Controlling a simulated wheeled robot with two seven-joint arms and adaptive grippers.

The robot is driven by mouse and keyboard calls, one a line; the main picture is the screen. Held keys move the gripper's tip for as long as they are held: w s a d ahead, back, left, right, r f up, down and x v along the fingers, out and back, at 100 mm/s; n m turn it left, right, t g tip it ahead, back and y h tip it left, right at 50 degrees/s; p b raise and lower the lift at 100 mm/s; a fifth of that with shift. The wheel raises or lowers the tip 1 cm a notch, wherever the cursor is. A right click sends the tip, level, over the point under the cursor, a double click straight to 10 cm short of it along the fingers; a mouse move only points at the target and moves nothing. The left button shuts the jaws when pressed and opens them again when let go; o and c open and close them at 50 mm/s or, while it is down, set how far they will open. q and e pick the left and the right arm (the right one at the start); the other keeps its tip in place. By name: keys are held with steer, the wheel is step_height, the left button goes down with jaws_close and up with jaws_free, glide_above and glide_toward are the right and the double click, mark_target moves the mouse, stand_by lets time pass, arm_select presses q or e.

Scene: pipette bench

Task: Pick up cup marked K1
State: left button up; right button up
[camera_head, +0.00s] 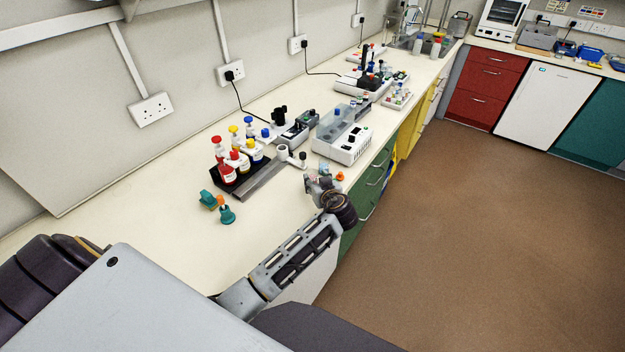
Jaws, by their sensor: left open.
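No marking K1 can be read at this size, so I cannot tell which item is that cup. My left gripper (316,183) is open over the front part of the bench, near its front edge. Something small and pale shows at its fingers, too small to identify. A small orange item (340,176) stands just right of the gripper, apart from it. The wrist hides part of the bench edge. My right gripper is not in view.
Red, yellow and blue-capped bottles (228,173) stand in a dark tray left of the gripper. A white instrument (345,148) stands behind it. Teal and orange items (227,214) lie at left. The bench top (165,255) is clear at front left.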

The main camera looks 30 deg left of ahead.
mark_target(314, 178)
arm_select(q)
steer(key=shift+b+x, duration=0.6)
steer(key=shift+x, duration=1.85)
steer(key=shift+s+f, duration=0.1)
steer(key=shift+c, duration=0.4)
steer(key=c, duration=0.6)
